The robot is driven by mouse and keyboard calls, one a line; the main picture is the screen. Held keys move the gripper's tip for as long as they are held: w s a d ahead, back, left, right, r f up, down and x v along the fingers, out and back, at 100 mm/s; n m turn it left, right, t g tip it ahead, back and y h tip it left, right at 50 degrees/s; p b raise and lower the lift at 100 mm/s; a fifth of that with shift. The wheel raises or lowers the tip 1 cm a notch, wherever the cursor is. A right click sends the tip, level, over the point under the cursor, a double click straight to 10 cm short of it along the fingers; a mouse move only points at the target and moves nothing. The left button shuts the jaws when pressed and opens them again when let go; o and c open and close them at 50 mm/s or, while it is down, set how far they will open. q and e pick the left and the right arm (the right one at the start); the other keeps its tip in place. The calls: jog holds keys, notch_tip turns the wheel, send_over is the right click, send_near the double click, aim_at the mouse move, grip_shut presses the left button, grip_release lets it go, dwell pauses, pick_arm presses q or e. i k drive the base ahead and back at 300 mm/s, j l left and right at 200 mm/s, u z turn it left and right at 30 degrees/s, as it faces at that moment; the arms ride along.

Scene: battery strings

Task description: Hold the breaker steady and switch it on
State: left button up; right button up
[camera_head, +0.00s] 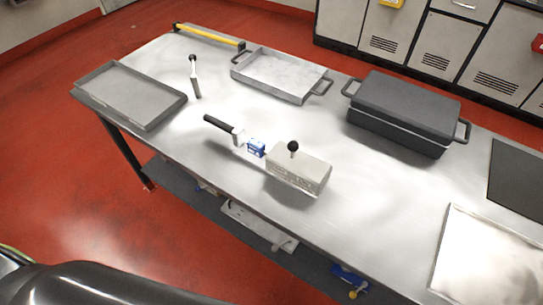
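A beige-grey box that looks like the breaker (299,174) sits near the front edge of the metal table, left of centre on its long side. A short lever with a black ball knob (293,146) stands up at its back edge. Just left of it is a small blue-and-white block (256,147), then a pale piece (239,137) with a black bar handle (217,123) pointing up-left. I cannot tell whether these are joined to the box. Any on/off marking is too small to read. Neither of my grippers shows in the head view.
The table (370,190) also carries a grey tray (130,95), a small lever with a black knob (194,76), a shallow handled tray (281,74), a yellow bar (209,35), a dark handled case (408,108) and a pale sheet (490,255).

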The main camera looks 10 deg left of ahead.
aim_at(293, 146)
jog(key=i+j+z, duration=0.15)
jog(key=j+z, duration=0.2)
jog(key=j, duration=0.55)
jog(key=j+z, duration=0.3)
jog(key=j, duration=0.65)
